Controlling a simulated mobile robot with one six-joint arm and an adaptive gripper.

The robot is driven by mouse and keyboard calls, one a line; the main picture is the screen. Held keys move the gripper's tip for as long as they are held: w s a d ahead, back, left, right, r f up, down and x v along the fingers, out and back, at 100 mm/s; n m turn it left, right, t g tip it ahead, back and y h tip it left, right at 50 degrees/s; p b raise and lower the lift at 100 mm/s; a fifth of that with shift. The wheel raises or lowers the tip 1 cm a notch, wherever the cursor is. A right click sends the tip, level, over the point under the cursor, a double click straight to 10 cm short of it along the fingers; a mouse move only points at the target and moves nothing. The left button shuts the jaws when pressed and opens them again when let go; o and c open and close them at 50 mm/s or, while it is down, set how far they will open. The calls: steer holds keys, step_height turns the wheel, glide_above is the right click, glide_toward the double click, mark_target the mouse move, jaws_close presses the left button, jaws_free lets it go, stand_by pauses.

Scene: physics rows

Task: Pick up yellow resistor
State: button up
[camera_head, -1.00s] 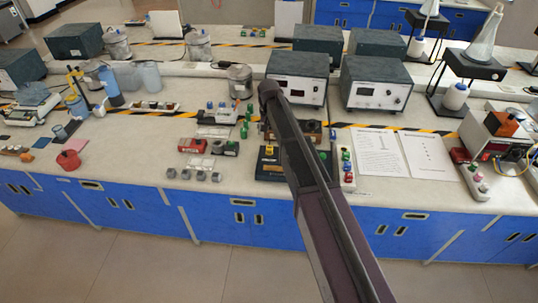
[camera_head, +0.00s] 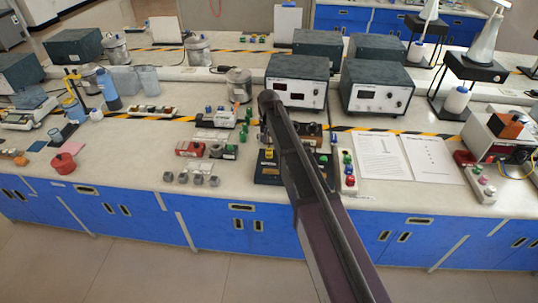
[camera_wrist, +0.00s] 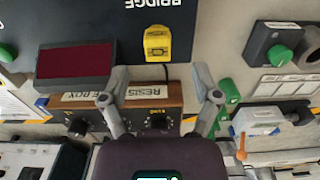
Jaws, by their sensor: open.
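The yellow resistor (camera_wrist: 157,43) is a small yellow block at the edge of a black board marked "BRIDGE" (camera_wrist: 100,18). In the head view the yellow resistor (camera_head: 269,155) shows just left of my arm, on the dark board (camera_head: 267,179). My gripper (camera_wrist: 160,73) is open and empty in the wrist view. Its two fingers are spread wide, and the resistor appears between and beyond their tips, apart from them. In the head view my gripper is hidden behind my arm.
A wooden resistance box (camera_wrist: 168,97) lies under the fingers in the wrist view. A dark red display panel (camera_wrist: 75,61) sits left of the resistor. Green-topped parts (camera_wrist: 228,92) are close to the right finger. White-fronted instruments (camera_head: 297,92) stand behind. Paper sheets (camera_head: 383,157) lie flat at right.

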mark_target(269, 151)
steer(key=shift+f, duration=0.1)
steer(key=shift+s+d+f+b, duration=0.15)
steer(key=shift+f+b, duration=2.35)
steer(key=shift+b, duration=0.1)
steer(key=shift+c, duration=0.2)
jaws_close()
